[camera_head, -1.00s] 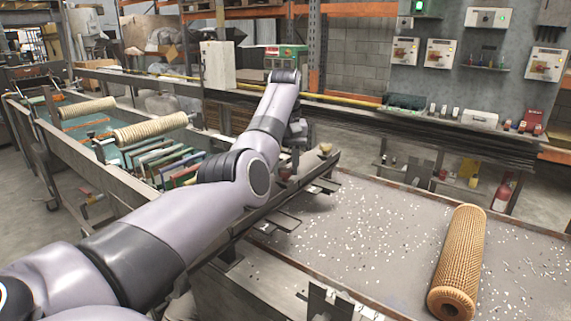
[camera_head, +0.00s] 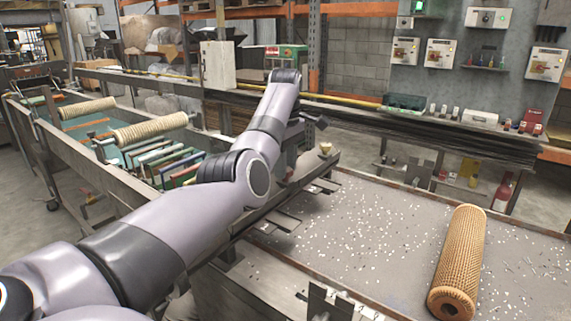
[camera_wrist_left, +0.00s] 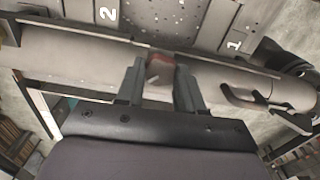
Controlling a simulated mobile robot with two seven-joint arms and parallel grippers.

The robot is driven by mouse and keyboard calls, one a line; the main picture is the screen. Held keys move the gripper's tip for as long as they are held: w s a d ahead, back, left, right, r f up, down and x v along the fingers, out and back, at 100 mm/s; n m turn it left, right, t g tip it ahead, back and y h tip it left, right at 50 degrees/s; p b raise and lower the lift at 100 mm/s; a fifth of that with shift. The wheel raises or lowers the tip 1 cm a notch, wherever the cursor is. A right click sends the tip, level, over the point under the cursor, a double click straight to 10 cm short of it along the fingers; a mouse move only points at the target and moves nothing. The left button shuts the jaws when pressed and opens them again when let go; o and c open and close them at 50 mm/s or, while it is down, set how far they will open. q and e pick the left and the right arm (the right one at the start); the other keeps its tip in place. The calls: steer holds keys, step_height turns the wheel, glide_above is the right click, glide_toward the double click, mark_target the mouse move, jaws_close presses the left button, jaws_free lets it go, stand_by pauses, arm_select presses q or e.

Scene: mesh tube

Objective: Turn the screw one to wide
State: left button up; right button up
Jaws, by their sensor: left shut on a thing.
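In the left wrist view, my left gripper (camera_wrist_left: 160,85) is shut on a small screw head (camera_wrist_left: 160,72) with a reddish edge and a paler face. The fingers stand on either side of it, in front of a long grey bar. The plates behind carry a white number 1 (camera_wrist_left: 234,44) to the right and a number 2 (camera_wrist_left: 107,13) to the upper left. In the head view my left arm reaches across to the far end of the table rail, and its wrist hides most of the gripper and the screw. My right gripper is not in view.
A brown mesh roll (camera_head: 458,265) lies on the speckled grey table (camera_head: 375,225) at the right. A tan knob (camera_head: 325,149) sits on the rail just right of my wrist. A curved dark handle (camera_wrist_left: 245,98) is right of the fingers. The table's middle is clear.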

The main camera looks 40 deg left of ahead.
arm_select(q)
steer(key=n, duration=0.5)
steer(key=shift+r, duration=0.1)
steer(key=shift+n, duration=0.3)
steer(key=shift+a, duration=0.1)
steer(key=o, duration=1.1)
steer(key=shift+c, duration=0.2)
steer(key=shift+r, duration=3.55)
steer(key=shift+s, duration=0.1)
